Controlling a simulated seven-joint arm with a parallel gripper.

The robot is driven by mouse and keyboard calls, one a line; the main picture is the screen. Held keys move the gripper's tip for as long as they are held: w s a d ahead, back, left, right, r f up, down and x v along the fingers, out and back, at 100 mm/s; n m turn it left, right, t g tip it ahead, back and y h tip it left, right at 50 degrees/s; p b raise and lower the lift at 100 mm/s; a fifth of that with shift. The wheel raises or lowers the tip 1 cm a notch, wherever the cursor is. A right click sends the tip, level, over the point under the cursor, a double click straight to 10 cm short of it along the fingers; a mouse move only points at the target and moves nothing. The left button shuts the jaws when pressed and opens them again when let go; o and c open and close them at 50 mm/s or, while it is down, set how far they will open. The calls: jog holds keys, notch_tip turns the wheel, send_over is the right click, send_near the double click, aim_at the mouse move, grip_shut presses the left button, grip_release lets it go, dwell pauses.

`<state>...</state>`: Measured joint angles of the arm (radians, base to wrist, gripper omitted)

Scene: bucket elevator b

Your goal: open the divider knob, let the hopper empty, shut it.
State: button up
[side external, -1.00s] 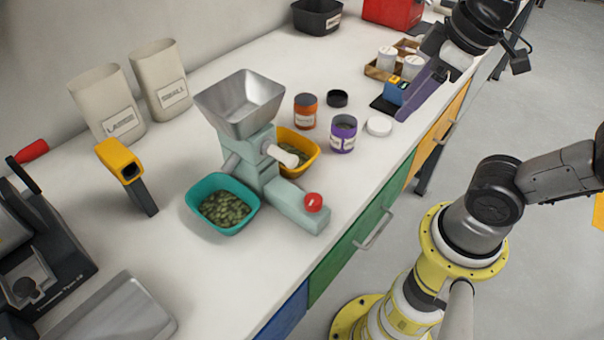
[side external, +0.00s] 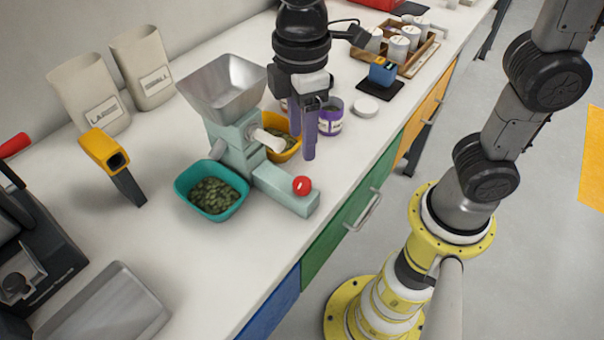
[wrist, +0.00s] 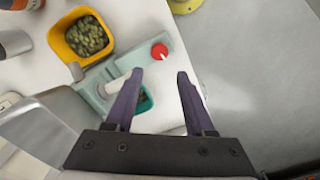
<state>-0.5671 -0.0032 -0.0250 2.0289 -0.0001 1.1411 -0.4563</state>
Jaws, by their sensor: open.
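A pale green machine (side external: 285,190) carries a grey metal hopper (side external: 225,88). The hopper's visible inner walls look bare; its bottom is hard to see. A white cylindrical knob (side external: 267,140) sticks out of the machine's body and also shows in the wrist view (wrist: 118,86). A red round knob (side external: 302,186) with a white mark sits on the base's end. A teal bin (side external: 185,187) and a yellow bin (side external: 293,150) stand on either side, both holding green pieces. My gripper (side external: 308,152) is open and empty, right of the white knob and apart from it; its purple fingers (wrist: 160,73) show in the wrist view.
A purple-labelled jar (side external: 330,120) stands close behind my gripper; an orange jar is mostly hidden there. A yellow handheld tool (side external: 105,150) and two beige containers stand at left. A blue box (side external: 382,73) and a wooden tray lie farther back. The bench front edge is near.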

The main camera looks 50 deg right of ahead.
aim_at(302, 182)
notch_tip(302, 182, down, 11)
jog(key=shift+r, duration=0.2)
dwell(0.3)
grip_shut()
